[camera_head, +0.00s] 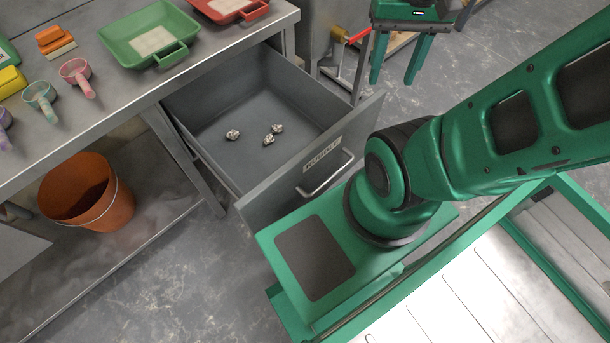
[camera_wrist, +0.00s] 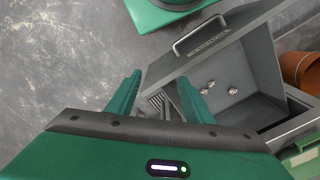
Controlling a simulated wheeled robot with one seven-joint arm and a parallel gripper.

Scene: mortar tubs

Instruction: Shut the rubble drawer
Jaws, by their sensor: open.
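The rubble drawer (camera_head: 255,85) is pulled out from under the workbench, its inside showing. Its grey front (camera_head: 300,170) carries a "RUBBLE" label and a metal bar handle (camera_head: 325,178). Three small rubble pieces (camera_head: 233,134) lie on its floor. My gripper (camera_head: 394,82) is at the top of the head view, up and to the right of the drawer, its two green fingers apart and empty. In the wrist view my gripper (camera_wrist: 160,80) shows left of the open drawer (camera_wrist: 262,70), with the handle (camera_wrist: 198,37) above and right of the fingertips. I see no contact with the handle.
The workbench (camera_head: 80,130) holds a green tray (camera_head: 125,38), a red tray (camera_head: 222,14) and several cups. An orange bucket (camera_head: 110,207) stands on the shelf below. My green base lies close to the drawer front. Grey floor (camera_head: 175,275) is clear at the lower left.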

